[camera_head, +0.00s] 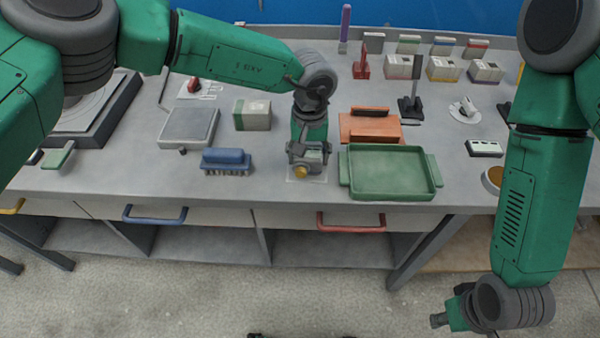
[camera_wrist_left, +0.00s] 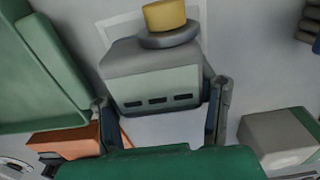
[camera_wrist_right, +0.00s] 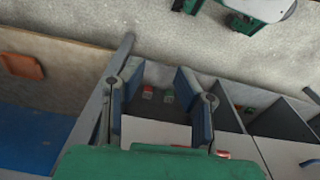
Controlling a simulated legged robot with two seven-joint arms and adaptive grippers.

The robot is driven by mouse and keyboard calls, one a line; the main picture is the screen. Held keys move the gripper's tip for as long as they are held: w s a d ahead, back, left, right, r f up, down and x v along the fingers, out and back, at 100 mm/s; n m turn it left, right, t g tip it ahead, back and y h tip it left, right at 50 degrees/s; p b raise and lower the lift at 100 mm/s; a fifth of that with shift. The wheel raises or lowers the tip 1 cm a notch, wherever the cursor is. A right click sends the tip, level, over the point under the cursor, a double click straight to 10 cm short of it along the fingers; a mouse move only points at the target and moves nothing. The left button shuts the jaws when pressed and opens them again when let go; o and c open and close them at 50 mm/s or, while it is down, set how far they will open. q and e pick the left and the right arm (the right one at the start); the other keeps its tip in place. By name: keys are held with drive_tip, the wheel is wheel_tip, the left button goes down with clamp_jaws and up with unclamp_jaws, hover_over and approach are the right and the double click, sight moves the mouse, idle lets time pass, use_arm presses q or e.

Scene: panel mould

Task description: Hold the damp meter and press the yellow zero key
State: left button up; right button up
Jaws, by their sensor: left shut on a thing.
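The damp meter (camera_wrist_left: 150,75) is a grey box with dark slots; its round yellow zero key (camera_wrist_left: 163,14) stands on a grey collar. In the head view the meter shows with its yellow key (camera_head: 299,172) facing the front edge of the bench. My left gripper (camera_head: 308,149) comes down from behind and is shut on the meter, one finger on each side. The meter is over a pale marked square; I cannot tell whether it touches the bench. My right gripper (camera_head: 441,320) hangs low in front of the bench. In its wrist view (camera_wrist_right: 160,92) the fingers are apart and empty.
A green tray (camera_head: 390,172) stands just right of the meter, with an orange-brown box (camera_head: 370,128) behind it. A blue-handled brush (camera_head: 227,161) lies to the left. Drawers with a red handle (camera_head: 350,224) are below. Open floor lies in front.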

clamp_jaws()
idle(1.0)
